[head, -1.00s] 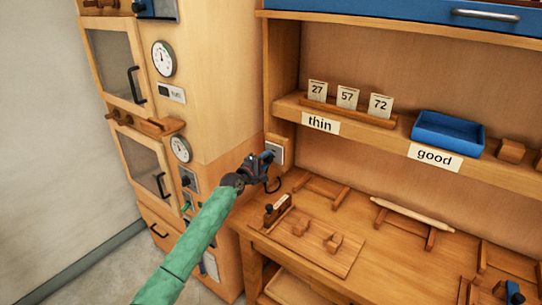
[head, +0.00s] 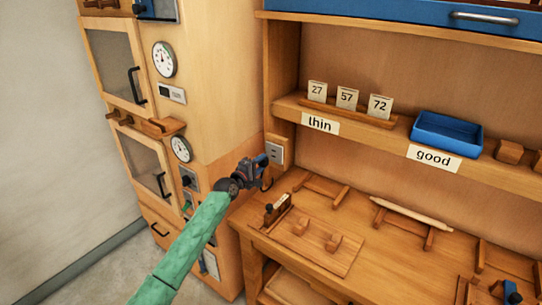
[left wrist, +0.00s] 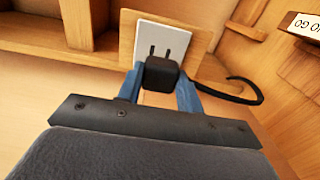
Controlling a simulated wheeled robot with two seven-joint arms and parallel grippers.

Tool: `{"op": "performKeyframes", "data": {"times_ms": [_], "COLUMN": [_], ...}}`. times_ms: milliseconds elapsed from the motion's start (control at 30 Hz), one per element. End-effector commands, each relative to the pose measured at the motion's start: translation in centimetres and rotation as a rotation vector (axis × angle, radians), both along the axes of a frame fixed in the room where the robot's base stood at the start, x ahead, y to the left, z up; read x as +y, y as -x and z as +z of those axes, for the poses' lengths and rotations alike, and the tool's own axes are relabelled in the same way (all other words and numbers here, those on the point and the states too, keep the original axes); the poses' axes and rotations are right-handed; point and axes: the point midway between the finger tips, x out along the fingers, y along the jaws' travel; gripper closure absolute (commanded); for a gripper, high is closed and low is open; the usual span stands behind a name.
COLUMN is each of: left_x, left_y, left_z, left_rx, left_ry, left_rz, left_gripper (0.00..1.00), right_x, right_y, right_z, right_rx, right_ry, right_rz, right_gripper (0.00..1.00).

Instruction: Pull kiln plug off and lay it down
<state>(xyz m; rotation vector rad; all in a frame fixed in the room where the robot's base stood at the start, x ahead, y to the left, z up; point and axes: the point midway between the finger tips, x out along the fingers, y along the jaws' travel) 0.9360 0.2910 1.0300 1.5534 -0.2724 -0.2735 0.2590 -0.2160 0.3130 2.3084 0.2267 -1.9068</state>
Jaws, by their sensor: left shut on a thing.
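My left gripper (head: 258,164) is shut on the black kiln plug (left wrist: 162,74), with a blue finger on each side of it. The plug is held off the wall, apart from the pale socket plate (head: 275,153), whose face is now bare in the head view. In the left wrist view the socket plate (left wrist: 162,42) is just beyond the plug; two dark upright marks show there, prongs or slots. The black cord (left wrist: 240,92) curls out to the right of the plug. It hangs as a small loop in the head view (head: 267,183). My right gripper is out of view.
The wooden bench top (head: 262,232) lies below right, holding a board (head: 315,245) with small blocks and several wooden racks. A shelf with a blue tray (head: 447,133) is above it. The kiln cabinet (head: 215,100) stands left. Bare bench shows near the front left.

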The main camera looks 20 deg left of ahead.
Motion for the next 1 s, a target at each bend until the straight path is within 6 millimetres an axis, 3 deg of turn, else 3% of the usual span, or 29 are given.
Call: {"op": "performKeyframes", "data": {"times_ms": [667, 833, 1000], "left_x": [0.1, -0.9, -1.6], "left_y": [0.4, -0.7, -1.8], "left_z": [-0.2, -2.5, -6.3], "left_rx": [0.015, 0.125, 0.324], "left_ry": [-0.006, -0.052, -0.156], "left_rz": [-0.010, -0.075, -0.181], "left_gripper": [1.00, 1.00, 1.00], "right_x": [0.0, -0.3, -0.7], "right_y": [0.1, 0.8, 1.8], "right_z": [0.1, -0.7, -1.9], "right_rx": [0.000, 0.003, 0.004], "right_ry": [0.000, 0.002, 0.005], "right_rz": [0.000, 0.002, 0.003], "right_gripper": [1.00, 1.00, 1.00]}}
